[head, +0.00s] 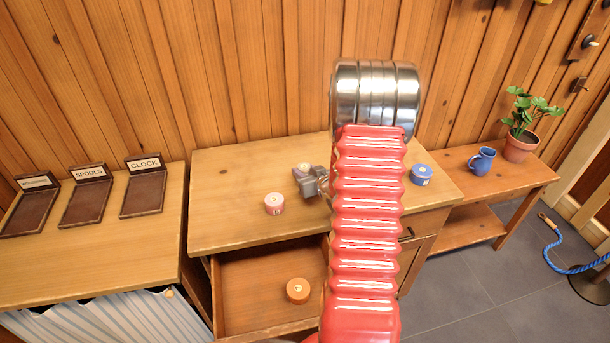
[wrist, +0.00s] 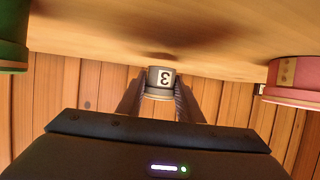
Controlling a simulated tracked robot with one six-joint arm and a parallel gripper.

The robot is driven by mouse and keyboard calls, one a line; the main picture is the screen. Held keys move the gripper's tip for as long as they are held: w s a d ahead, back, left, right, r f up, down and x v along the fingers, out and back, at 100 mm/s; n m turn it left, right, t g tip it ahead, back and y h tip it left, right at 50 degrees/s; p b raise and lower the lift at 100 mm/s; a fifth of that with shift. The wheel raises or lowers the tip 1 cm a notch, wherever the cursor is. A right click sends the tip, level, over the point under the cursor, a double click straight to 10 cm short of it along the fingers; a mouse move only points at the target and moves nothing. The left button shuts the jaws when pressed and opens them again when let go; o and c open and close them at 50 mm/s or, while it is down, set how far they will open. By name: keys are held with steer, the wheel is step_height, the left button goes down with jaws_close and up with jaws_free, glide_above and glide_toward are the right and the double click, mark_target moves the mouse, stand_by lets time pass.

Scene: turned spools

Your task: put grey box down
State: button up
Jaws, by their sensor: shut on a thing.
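The grey box (wrist: 153,77) is a small round drum with a white label marked 3, seen upside down in the wrist view. My gripper (wrist: 160,92) is shut on it, one finger on each side. In the head view my gripper (head: 312,183) is over the workbench top (head: 230,165), left of my red arm, with a pale-topped round thing (head: 305,167) at its jaws. A dark shadow shows on the wood near the held box in the wrist view. I cannot tell whether the box touches the top.
A pink spool (head: 274,204) stands left of my gripper; a blue spool (head: 421,174) stands right of my arm. A green thing (wrist: 14,40) shows in the wrist view. An orange spool (head: 298,290) lies in the open drawer (head: 250,300). The bench's left part is clear.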

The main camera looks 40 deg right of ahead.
steer(key=shift+f, duration=0.85)
steer(key=shift+f, duration=0.1)
steer(key=o, duration=1)
steer(key=shift+o, duration=0.2)
steer(key=shift+s+a+r, duration=0.1)
steer(key=shift+s+r, duration=0.2)
steer(key=shift+s, duration=0.1)
steer(key=v, duration=1.1)
steer(key=shift+s, duration=0.1)
